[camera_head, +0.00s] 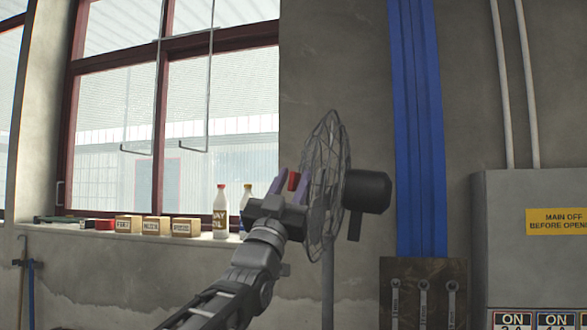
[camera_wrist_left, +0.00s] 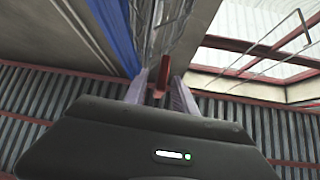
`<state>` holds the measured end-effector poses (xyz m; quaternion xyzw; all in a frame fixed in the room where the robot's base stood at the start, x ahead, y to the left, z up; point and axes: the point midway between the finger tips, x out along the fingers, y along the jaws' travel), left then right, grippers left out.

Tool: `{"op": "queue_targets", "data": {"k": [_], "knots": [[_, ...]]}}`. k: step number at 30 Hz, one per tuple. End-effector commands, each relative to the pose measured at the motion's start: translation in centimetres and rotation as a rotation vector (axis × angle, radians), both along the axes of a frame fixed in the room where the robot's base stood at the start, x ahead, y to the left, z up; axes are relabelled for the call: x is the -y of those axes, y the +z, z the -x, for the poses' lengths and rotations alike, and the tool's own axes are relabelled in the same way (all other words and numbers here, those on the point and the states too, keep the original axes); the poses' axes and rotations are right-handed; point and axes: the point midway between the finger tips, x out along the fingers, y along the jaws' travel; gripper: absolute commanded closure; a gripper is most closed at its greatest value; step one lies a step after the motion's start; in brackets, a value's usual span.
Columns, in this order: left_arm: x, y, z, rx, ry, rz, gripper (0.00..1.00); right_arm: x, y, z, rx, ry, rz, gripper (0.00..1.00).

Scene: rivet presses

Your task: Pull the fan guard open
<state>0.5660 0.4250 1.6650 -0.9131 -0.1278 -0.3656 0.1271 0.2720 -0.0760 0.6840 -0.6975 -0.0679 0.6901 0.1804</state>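The fan (camera_head: 367,190) stands in front of the wall, with a round wire guard (camera_head: 325,165) on its left side and a dark motor housing behind it. My left gripper (camera_head: 293,174) is at the guard's left side, its two purple fingers apart. A red tab (camera_head: 293,181) shows between the fingers. In the left wrist view the red tab (camera_wrist_left: 164,72) also stands between the fingers, with a gap visible beside it. Part of the wire guard (camera_wrist_left: 172,30) shows beyond it. Whether a finger touches the tab is unclear. My right gripper is out of view.
A window sill behind holds small boxes (camera_head: 157,226), a white bottle (camera_head: 221,212) and a red roll (camera_head: 104,224). A blue column (camera_head: 418,130) and a grey electrical cabinet (camera_head: 530,260) stand to the right. A panel with wrenches (camera_head: 424,295) hangs below.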

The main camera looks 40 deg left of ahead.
Motion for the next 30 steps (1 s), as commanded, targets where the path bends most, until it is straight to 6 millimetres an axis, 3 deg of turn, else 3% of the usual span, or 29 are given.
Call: {"op": "queue_targets", "data": {"k": [9,21,30], "knots": [[-0.05,0.21,-0.29,0.000,0.000,0.000,0.67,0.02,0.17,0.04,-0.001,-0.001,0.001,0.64],[-0.04,0.22,-0.27,0.000,0.000,0.000,0.99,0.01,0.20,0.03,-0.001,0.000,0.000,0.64],[-0.04,0.22,-0.27,0.000,0.000,0.000,1.00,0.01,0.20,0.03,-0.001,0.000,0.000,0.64]]}}
